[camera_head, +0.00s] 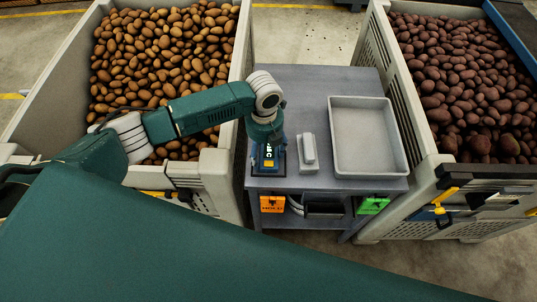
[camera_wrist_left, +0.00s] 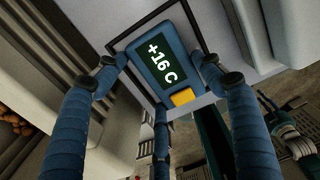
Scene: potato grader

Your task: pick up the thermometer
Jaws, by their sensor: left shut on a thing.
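The thermometer (camera_wrist_left: 158,62) is a blue device with a dark display reading "+16 C" and a yellow button. It shows in the left wrist view between the blue fingers of my left gripper (camera_wrist_left: 160,78), which is shut on it. In the head view the thermometer (camera_head: 269,157) is at the left front of the grey table, beneath my left gripper (camera_head: 267,142). A dark-edged outline frames it in the wrist view. I cannot tell whether it is clear of the surface. My right gripper is not in view.
A white block-like object (camera_head: 309,151) stands just right of the thermometer, and an empty grey tray (camera_head: 366,174) lies right of it on the table (camera_head: 315,84). Potato crates flank the table at left (camera_head: 244,45) and right (camera_head: 398,75). Orange (camera_head: 273,204) and green (camera_head: 371,206) tags hang below.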

